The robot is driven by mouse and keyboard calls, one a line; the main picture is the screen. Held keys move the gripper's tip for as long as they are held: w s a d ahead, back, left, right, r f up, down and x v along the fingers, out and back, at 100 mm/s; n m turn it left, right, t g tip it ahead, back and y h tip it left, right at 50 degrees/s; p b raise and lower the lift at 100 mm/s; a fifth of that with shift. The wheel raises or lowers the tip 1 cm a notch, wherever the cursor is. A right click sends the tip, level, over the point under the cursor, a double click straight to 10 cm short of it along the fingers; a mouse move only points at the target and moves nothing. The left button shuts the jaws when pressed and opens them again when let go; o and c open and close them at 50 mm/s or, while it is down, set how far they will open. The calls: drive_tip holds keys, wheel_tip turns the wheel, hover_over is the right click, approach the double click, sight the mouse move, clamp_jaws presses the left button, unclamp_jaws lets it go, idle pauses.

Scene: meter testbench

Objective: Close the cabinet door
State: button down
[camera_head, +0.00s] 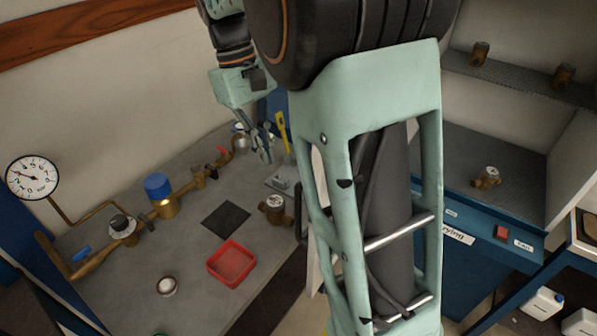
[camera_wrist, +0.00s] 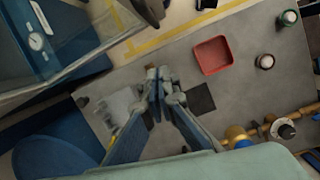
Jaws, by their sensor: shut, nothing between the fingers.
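The cabinet (camera_head: 465,235) is blue with a grey inner floor, on the right in the head view; one brown meter sits inside. Its door stands open, mostly hidden behind my arm; a pale strip of it (camera_head: 314,272) shows left of the arm. In the wrist view the door (camera_wrist: 85,52) seems to be the framed, see-through panel at upper left, with a dark handle-like part (camera_wrist: 148,10) near its end. My gripper (camera_head: 266,152) is shut and empty over the back of the workbench. In the wrist view my gripper (camera_wrist: 163,82) appears apart from the door.
The grey workbench (camera_head: 200,235) holds a red tray (camera_head: 232,263), a black mat (camera_head: 226,219), a loose meter (camera_head: 276,208) and brass piping with a blue-topped valve (camera_head: 161,196). A gauge (camera_head: 33,177) stands at left. Floor shows beyond the bench (camera_wrist: 165,38).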

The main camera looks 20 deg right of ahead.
drive_tip(key=s+d+f+p, duration=0.1)
drive_tip(key=s+f, duration=0.4)
drive_tip(key=f, duration=0.5)
drive_tip(key=shift+s+d+p, duration=0.35)
drive_tip(key=shift+d, duration=0.55)
